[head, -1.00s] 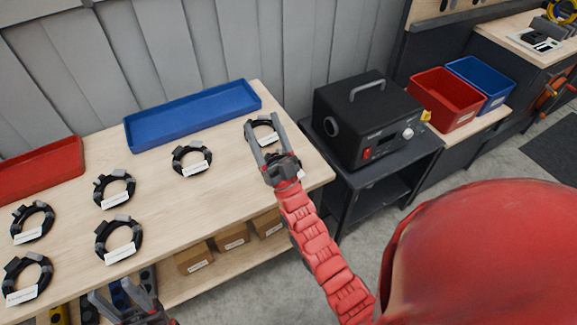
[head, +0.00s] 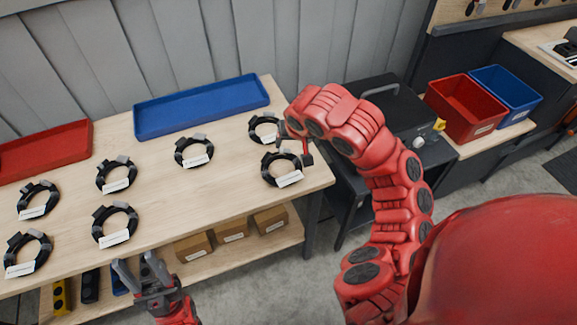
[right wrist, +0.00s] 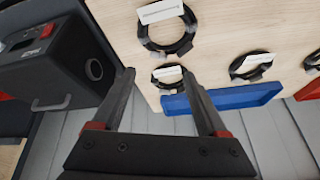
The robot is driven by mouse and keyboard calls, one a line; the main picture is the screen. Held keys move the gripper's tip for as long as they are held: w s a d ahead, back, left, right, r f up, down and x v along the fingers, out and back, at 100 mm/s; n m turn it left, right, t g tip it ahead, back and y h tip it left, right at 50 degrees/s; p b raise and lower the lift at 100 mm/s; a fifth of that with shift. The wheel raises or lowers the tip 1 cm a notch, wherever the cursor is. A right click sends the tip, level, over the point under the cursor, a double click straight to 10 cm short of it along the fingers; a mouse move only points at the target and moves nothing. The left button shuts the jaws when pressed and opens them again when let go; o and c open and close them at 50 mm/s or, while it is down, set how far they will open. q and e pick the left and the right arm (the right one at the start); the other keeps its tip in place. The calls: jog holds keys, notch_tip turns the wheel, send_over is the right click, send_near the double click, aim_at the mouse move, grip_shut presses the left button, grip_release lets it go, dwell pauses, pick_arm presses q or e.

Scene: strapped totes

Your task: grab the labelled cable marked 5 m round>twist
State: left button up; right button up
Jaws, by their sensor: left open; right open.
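Several black coiled cables with white labels lie on the wooden table (head: 228,165); the label print is too small to read. One coil (head: 268,181) lies near the table's right end, and another coil (head: 253,133) lies behind it. Both also show in the right wrist view, the front coil (right wrist: 149,44) and the back coil (right wrist: 157,84). My right gripper (right wrist: 158,72) is open and empty, its fingertips near the back coil in that picture; in the head view it is mostly hidden by its arm. My left gripper (head: 135,262) is open and empty at the table's front edge.
A blue tray (head: 200,110) and a red tray (head: 45,151) lie along the table's back. A black device (right wrist: 60,60) stands right of the table, partly behind my right arm. Red (head: 466,108) and blue (head: 507,90) bins stand further right. Small cardboard boxes (head: 232,231) sit below.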

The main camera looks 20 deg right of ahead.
jog(key=s+d+g, duration=0.1)
jog(key=s+d, duration=0.1)
jog(key=b, duration=0.4)
send_over(298, 165)
jog(key=s+a, duration=0.1)
jog(key=s, duration=0.1)
jog(key=shift+h, duration=0.4)
notch_tip(298, 165, down, 11)
jog(key=shift+p+x, duration=0.7)
jog(key=shift+x, duration=1.7)
jog(key=shift+d+f, duration=0.25)
jog(key=shift+f, duration=0.15)
grip_shut()
